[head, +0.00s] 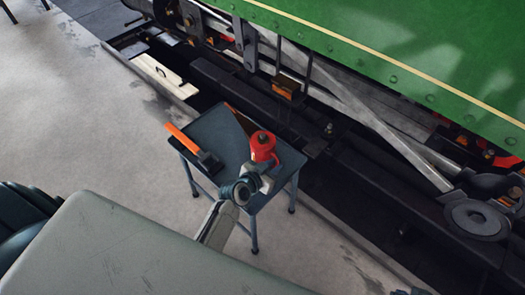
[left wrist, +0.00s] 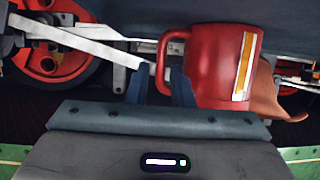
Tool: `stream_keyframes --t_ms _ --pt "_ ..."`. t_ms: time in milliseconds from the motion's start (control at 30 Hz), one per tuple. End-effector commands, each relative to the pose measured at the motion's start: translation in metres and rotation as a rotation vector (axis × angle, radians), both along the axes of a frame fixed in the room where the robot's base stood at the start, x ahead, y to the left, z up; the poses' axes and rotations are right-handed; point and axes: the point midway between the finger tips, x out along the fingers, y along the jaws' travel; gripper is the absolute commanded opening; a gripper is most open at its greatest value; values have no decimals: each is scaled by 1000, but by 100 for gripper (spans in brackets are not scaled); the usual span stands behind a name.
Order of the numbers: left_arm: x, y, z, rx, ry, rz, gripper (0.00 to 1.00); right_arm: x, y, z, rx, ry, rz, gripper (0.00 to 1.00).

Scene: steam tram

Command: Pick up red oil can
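The red oil can (head: 262,145) stands upright on a small dark table (head: 212,130) in the head view, near its right side. In the left wrist view, which is turned upside down, the red oil can (left wrist: 212,65) fills the middle right, with a yellow-and-white stripe on its side and its handle to the left. My left gripper (head: 267,172) reaches over the table from the near side, close against the can. In the left wrist view its two dark fingers (left wrist: 161,85) stand apart on either side of the handle.
A hammer with an orange handle (head: 183,138) lies on the table's left side. Bare floor (head: 90,130) is free at left.

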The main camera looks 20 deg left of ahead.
Motion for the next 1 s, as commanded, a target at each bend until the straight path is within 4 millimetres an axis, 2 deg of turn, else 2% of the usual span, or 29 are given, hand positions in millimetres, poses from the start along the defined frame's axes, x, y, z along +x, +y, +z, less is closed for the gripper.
stream_keyframes --t_ms 100,300,567,667,700,1000 --pt "19 -5 -3 -1 -2 0 21 0 0 1 -1 3 -1 0" --pt "39 -11 -12 -1 -2 0 21 2 1 -1 3 -9 0 0" --pt "40 -11 -13 -1 -2 0 21 2 1 -1 5 -14 1 0" --pt "40 -11 -13 0 -1 0 1 0 1 -2 5 -11 0 0" --pt "40 -11 -13 0 -1 0 0 0 1 -2 6 -10 1 0" --pt "40 -11 -13 1 -1 0 0 -1 1 -2 6 -7 1 0"
